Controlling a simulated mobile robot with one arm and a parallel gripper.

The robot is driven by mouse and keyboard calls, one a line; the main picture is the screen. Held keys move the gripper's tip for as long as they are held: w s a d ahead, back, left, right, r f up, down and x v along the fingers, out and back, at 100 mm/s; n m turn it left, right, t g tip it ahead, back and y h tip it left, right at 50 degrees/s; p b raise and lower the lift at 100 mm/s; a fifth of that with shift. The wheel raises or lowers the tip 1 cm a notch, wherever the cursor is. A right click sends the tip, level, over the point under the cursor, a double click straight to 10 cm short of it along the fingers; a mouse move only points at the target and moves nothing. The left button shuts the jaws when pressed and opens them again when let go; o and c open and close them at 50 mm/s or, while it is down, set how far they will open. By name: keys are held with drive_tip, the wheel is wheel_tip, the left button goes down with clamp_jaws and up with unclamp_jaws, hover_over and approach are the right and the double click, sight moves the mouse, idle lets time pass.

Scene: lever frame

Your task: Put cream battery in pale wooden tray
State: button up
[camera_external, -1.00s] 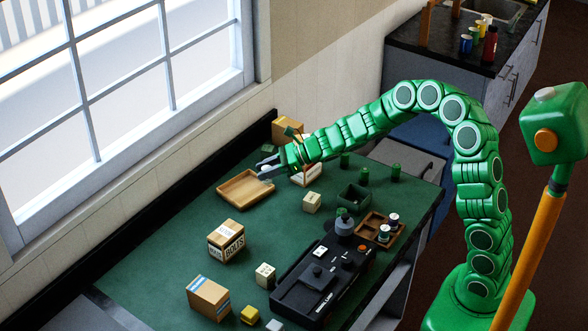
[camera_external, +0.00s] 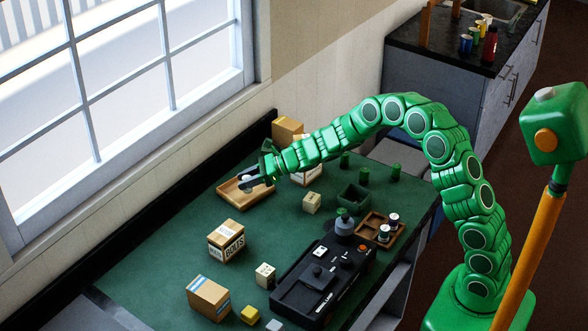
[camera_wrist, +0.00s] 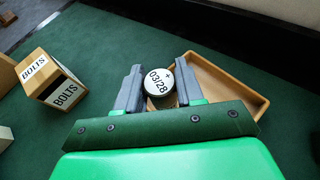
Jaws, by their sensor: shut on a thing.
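The cream battery (camera_wrist: 159,82) is a short round cell with "+ 03/28" on its top face; it also shows small and pale in the external view (camera_external: 246,179). My gripper (camera_wrist: 158,88) is shut on it, one grey finger on each side. In the external view my gripper (camera_external: 248,183) is over the pale wooden tray (camera_external: 232,199), near its right side. In the wrist view the tray (camera_wrist: 225,85) extends to the right behind the battery. I cannot tell whether the battery touches the tray floor.
A bolts box (camera_external: 226,241) stands on the green table in front of the tray. Another box (camera_external: 287,130) stands behind my gripper. A small cream block (camera_external: 312,203) and a black control panel (camera_external: 322,275) are to the right. The table left of the tray is clear.

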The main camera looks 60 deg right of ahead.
drive_tip(key=shift+w+f, duration=0.2)
drive_tip(key=shift+f, duration=1.55)
drive_tip(key=shift+f, duration=0.2)
drive_tip(key=o, duration=1.1)
drive_tip(key=shift+r, duration=0.2)
